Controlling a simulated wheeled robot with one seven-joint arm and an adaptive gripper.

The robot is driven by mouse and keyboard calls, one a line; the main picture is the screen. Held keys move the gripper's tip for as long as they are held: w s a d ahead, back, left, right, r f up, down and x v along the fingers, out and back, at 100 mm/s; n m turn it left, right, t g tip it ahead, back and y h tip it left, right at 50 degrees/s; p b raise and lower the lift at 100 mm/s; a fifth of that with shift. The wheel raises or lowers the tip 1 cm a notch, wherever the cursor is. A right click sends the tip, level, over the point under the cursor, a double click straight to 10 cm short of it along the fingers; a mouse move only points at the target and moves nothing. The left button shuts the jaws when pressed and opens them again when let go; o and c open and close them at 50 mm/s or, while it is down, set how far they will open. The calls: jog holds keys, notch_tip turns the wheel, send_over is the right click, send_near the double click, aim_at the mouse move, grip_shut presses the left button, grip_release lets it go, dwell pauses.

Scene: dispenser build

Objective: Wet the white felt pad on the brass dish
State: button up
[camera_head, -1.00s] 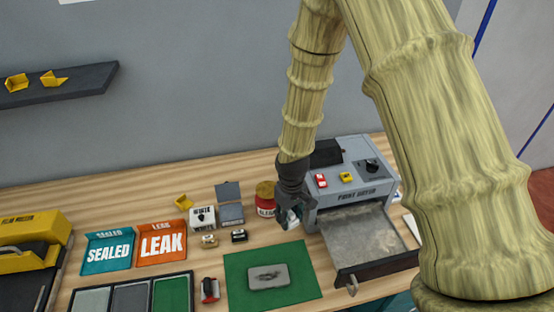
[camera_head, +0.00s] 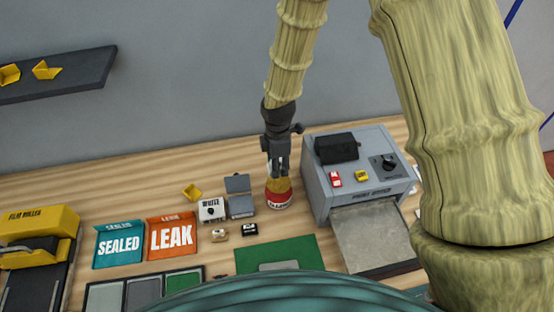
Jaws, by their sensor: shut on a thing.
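The red can (camera_head: 278,201) with a white label stands at the back, left of the grey machine. Its top is the round brass dish (camera_head: 279,186). My gripper (camera_head: 278,172) points down right over the dish, its fingertips at or just above it; I cannot tell whether they touch. It is shut on a small, pale thing, which I take for the white felt pad (camera_head: 270,171). The fingers hide most of the pad.
The grey machine (camera_head: 318,190) stands close on the right, its tray (camera_head: 380,238) out in front. A grey box with a raised lid (camera_head: 241,206) and a white box (camera_head: 211,209) stand left of the can. A green mat (camera_head: 277,254) lies in front, partly hidden by a teal curve.

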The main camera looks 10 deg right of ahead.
aim_at(279, 183)
jog(key=shift+d+f+b, duration=0.2)
jog(key=shift+f+b, duration=0.7)
jog(key=shift+f, duration=0.35)
jog(key=shift+f+b, duration=1.2)
jog(key=shift+f, duration=0.5)
jog(key=shift+s+f+b, duration=0.1)
jog(key=shift+f+b, duration=0.4)
jog(key=shift+f, duration=0.55)
dwell(0.6)
jog(key=shift+r+p, duration=2.55)
jog(key=shift+r, duration=0.95)
